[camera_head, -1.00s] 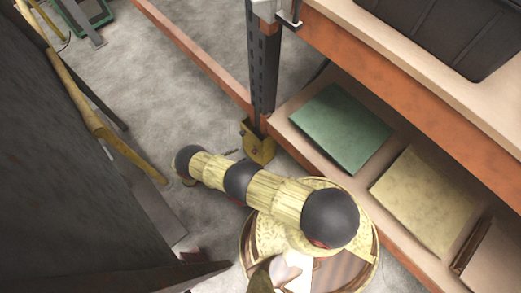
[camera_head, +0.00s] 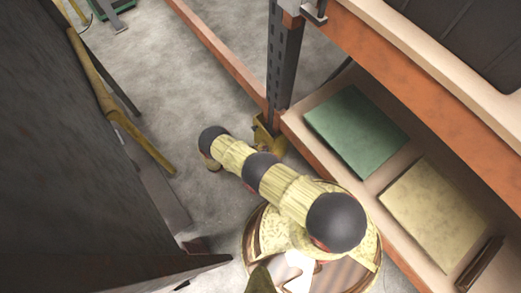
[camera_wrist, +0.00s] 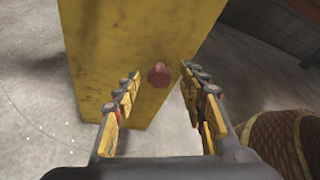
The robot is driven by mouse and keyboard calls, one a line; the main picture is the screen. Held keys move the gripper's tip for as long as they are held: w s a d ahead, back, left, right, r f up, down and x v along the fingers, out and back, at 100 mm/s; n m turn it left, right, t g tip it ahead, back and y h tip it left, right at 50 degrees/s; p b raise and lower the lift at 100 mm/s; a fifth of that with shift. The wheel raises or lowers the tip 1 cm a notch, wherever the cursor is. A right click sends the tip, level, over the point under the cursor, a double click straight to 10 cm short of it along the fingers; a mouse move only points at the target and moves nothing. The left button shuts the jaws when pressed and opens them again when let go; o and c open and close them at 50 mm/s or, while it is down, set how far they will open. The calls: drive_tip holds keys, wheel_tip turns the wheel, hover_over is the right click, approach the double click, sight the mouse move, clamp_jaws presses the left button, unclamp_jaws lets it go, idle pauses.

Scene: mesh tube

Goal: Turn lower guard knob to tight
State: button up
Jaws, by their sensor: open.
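A yellow guard (camera_head: 266,141) stands at the foot of the rack's upright in the head view. In the wrist view the guard (camera_wrist: 120,45) is a large, worn yellow face with a small round reddish knob (camera_wrist: 158,75) on it. My gripper (camera_wrist: 160,82) is open, with one finger on each side of the knob in the picture. The fingers look apart from the knob, and I cannot tell how far it is in depth. In the head view my arm reaches toward the guard, and the knob is not visible there. The knob shows no readable marking.
A rack with orange beams (camera_head: 225,65) and a dark upright (camera_head: 283,55) stands on the right. Its low shelf holds a green box (camera_head: 356,130) and a tan box (camera_head: 438,212). A dark wall-like panel (camera_head: 70,190) is on the left. Grey floor lies between.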

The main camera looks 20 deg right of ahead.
drive_tip(key=shift+d, duration=0.15)
drive_tip(key=shift+c, duration=0.7)
clamp_jaws()
